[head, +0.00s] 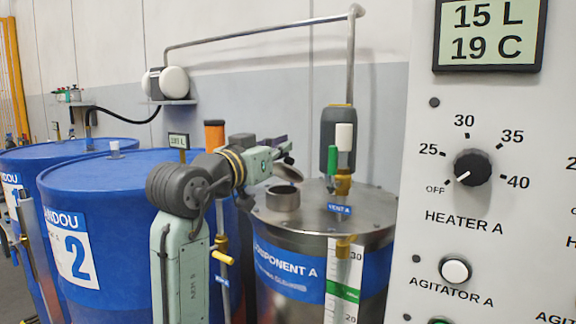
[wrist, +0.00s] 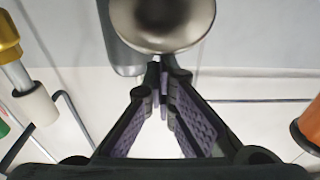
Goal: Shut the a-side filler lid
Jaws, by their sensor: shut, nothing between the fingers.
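The steel tank marked COMPONENT A (head: 375,219) stands right of centre in the head view. Its short round filler neck (head: 283,200) rises from the left of the tank top, and its mouth is uncovered. The filler lid (head: 287,172), a round metal disc, is up and tilted above the neck. It also shows at the top of the wrist view (wrist: 162,22), just beyond my fingertips. My gripper (head: 286,148) is shut and empty, its fingers together (wrist: 158,72). It is close to the lid; I cannot tell whether they touch.
The green-handled valve unit (head: 338,140) and its pipe stand right of the filler neck. Blue drums (head: 95,200) are at left. A control panel (head: 480,205) fills the right side. An orange-topped post (head: 214,135) stands behind my arm.

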